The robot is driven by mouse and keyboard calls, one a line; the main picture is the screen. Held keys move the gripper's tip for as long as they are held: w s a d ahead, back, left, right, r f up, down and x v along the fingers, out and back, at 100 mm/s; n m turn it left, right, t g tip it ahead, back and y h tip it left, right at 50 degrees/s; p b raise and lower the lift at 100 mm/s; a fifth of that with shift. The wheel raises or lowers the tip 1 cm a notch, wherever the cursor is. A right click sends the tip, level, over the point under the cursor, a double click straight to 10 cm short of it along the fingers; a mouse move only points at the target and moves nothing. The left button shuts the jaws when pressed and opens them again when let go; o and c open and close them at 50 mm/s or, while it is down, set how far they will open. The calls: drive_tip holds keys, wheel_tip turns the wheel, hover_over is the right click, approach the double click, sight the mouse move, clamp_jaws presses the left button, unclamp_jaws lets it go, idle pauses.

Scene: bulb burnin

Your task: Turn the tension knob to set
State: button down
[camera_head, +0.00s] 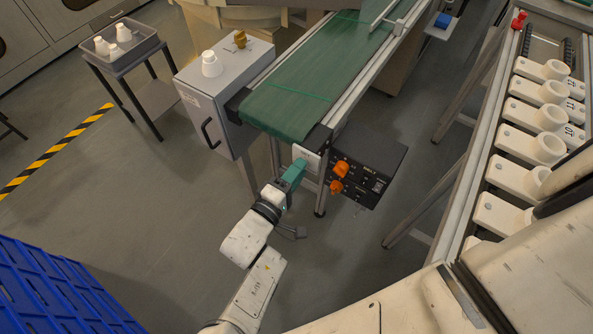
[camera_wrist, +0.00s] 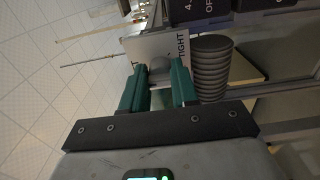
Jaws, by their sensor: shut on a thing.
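The tension knob (camera_wrist: 160,68) is a small grey rounded knob in the wrist view. It stands in front of a white plate (camera_wrist: 143,45) with the word "TIGHT" on its right side. My gripper (camera_wrist: 157,82) has its two teal fingers on either side of the knob and is shut on it. In the head view my gripper (camera_head: 294,171) reaches the white plate (camera_head: 309,157) at the near end of the green conveyor (camera_head: 305,80). The knob is hidden there behind the fingers. The knob's pointer and the rest of the plate's marking cannot be read.
A dark control box (camera_head: 368,165) with orange knobs (camera_head: 340,168) sits just right of my gripper. A ribbed dark cylinder (camera_wrist: 210,66) is close to the right finger. A grey cabinet (camera_head: 225,85) stands left of the conveyor. A blue crate (camera_head: 50,295) is at lower left; floor between is clear.

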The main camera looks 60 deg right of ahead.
drive_tip(key=c, duration=0.9)
unclamp_jaws()
drive_tip(key=shift+o, duration=0.2)
drive_tip(key=a, duration=1.1)
drive_tip(key=shift+d, duration=0.1)
